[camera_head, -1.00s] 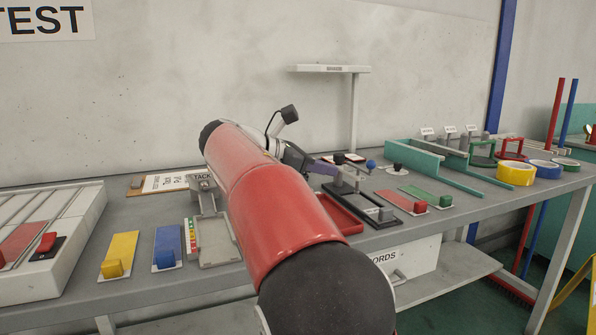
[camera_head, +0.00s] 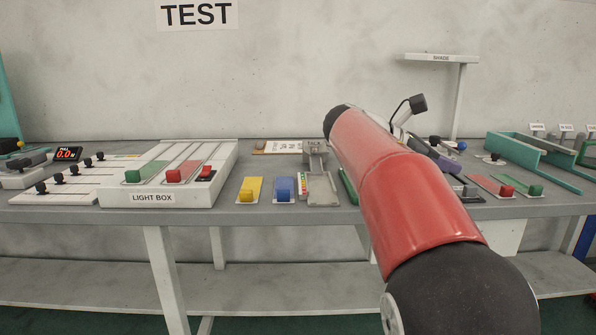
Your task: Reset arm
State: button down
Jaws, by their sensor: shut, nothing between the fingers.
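My arm (camera_head: 405,190), with red covers and a black joint, reaches from the lower right up over the bench. It bends near its top, and a small camera on a stalk (camera_head: 417,104) stands up behind it. My gripper (camera_head: 432,150) is beyond the red link, largely hidden by it, over the right part of the bench. It is shut with nothing seen in it. A purple piece (camera_head: 447,163) shows close by; I cannot tell whether it touches the gripper.
The grey bench (camera_head: 90,215) carries a white light box (camera_head: 222,160) with sliders, yellow (camera_head: 248,188) and blue (camera_head: 285,188) blocks, and a tape device (camera_head: 320,188). A shade stand (camera_head: 458,100) rises behind.

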jog(key=s+d+f+m+t+y, duration=0.1)
jog(key=s+d+f+m+y, duration=0.1)
jog(key=s+f+m+y, duration=0.3)
jog(key=s+a+f+m+t+y, duration=0.2)
jog(key=s+a+f+m+y, duration=0.2)
jog(key=s+f, duration=0.5)
jog(key=s+a+f+m+t+y, duration=0.1)
jog(key=s+a+f+m+y, duration=0.4)
jog(key=s+a+f+m, duration=0.3)
jog(key=shift+s+a+f+m+t, duration=0.4)
jog(key=shift+s+a+f, duration=0.75)
jog(key=shift+s, duration=0.85)
jog(key=shift+d+f, duration=0.1)
jog(key=shift+d, duration=0.1)
